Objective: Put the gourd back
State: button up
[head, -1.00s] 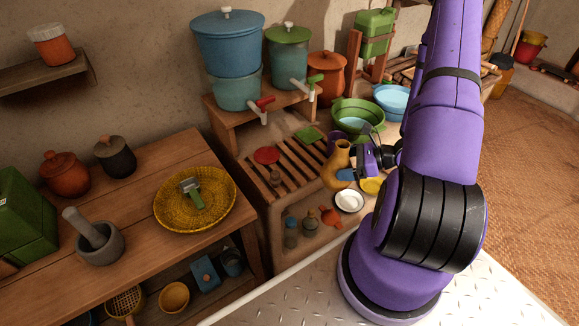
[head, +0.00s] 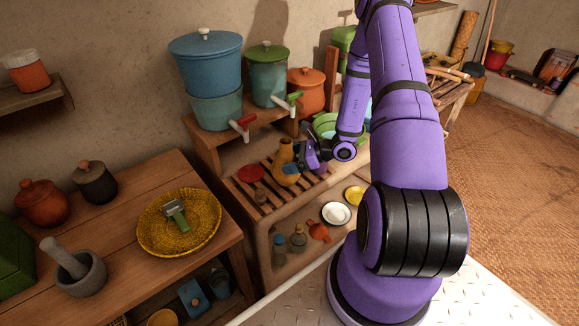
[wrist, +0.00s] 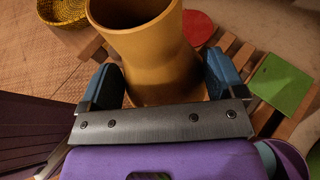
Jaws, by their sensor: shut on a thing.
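The gourd (head: 285,164) is a yellow-brown, open-necked vessel with a narrow waist. It stands upright at or just over the slatted rack (head: 254,203), beside a red disc (head: 251,173); I cannot tell whether its base touches the slats. My gripper (head: 290,170) reaches it from the right and is shut on it. In the wrist view the gourd (wrist: 150,45) sits between the two blue finger pads of my gripper (wrist: 163,78), its mouth towards the camera. Its lower part is hidden there.
A green square (wrist: 280,84) lies on the slats in the wrist view. Blue (head: 207,75) and green-lidded (head: 268,77) tap vessels stand on the shelf behind. A green basin (head: 325,124) is partly behind my arm.

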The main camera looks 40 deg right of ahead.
jog(key=shift+w+a+f, duration=0.1)
jog(key=shift+w+f, duration=0.05)
jog(key=shift+f, duration=0.75)
jog(key=shift+w+f, duration=0.15)
jog(key=shift+f, duration=0.75)
jog(key=shift+f, duration=0.1)
jog(key=o, duration=0.9)
